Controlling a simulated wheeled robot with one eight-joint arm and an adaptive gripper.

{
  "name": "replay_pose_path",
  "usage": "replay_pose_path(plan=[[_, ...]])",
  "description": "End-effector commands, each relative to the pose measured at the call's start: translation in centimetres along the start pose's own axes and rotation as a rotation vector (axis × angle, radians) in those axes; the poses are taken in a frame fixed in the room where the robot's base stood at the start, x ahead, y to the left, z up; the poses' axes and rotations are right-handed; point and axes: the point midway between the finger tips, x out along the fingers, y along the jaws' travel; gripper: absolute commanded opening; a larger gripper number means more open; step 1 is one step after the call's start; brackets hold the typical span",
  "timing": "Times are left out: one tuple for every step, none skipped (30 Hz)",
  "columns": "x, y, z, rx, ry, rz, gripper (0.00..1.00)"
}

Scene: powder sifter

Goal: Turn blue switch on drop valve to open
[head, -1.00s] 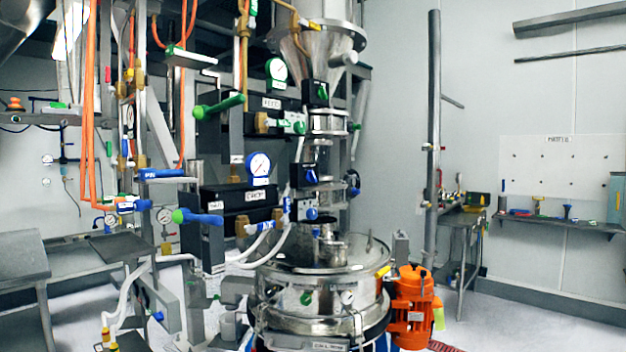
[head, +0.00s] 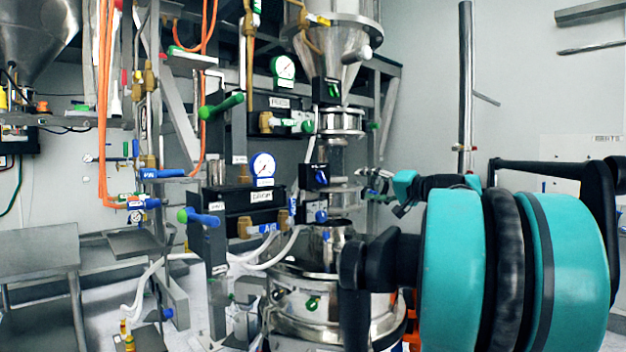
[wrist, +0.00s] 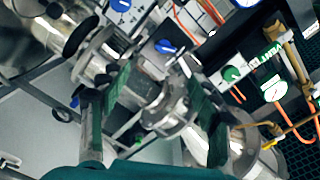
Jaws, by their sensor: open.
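A black valve box with a blue switch (head: 321,176) is on the steel column in the head view. A lower blue knob (head: 321,216) sits below it. The wrist view shows a blue switch (wrist: 165,46) on a grey box, and another blue knob (wrist: 121,5) at the top edge. I cannot tell for certain which matches which. The black panel to the left carries a label that seems to read DROP (head: 262,196). My gripper (head: 378,182) is open, just right of the column. In the wrist view its two dark green fingers (wrist: 160,88) are apart, with steel column fittings behind.
The steel sifter drum (head: 315,300) stands under the column, partly hidden by my arm. A blue-and-green handle (head: 200,217), pressure gauges (head: 263,165) and white hoses (head: 270,248) are on the left. A green knob (wrist: 231,74) is right in the wrist view.

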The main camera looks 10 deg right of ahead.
Motion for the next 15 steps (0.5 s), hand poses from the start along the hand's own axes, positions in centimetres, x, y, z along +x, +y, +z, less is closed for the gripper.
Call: replay_pose_path(plan=[[-0.2,-0.5,-0.8,0.002,0.014,-0.011,0.63],[-0.2,-0.8,-1.0,0.003,0.019,-0.016,0.63],[-0.1,-0.9,-1.2,0.003,0.023,-0.020,0.63],[0.1,-1.0,-1.2,0.004,0.024,-0.021,0.63],[0.3,-1.0,-1.3,0.004,0.024,-0.022,0.63],[0.8,-1.0,-1.2,0.004,0.023,-0.022,0.63],[1.2,-1.0,-1.2,0.004,0.022,-0.022,0.63],[1.6,-1.0,-1.2,0.004,0.021,-0.023,0.63],[2.3,-1.0,-1.2,0.004,0.021,-0.022,0.63],[2.8,-1.0,-1.2,0.004,0.020,-0.022,0.63],[3.4,-1.0,-1.1,0.004,0.019,-0.023,0.63],[4.2,-1.0,-1.2,0.004,0.020,-0.022,0.63],[4.8,-1.1,-1.2,0.004,0.019,-0.023,0.63],[5.4,-1.1,-1.2,0.004,0.019,-0.022,0.63],[6.2,-1.1,-1.2,0.004,0.019,-0.022,0.63]])
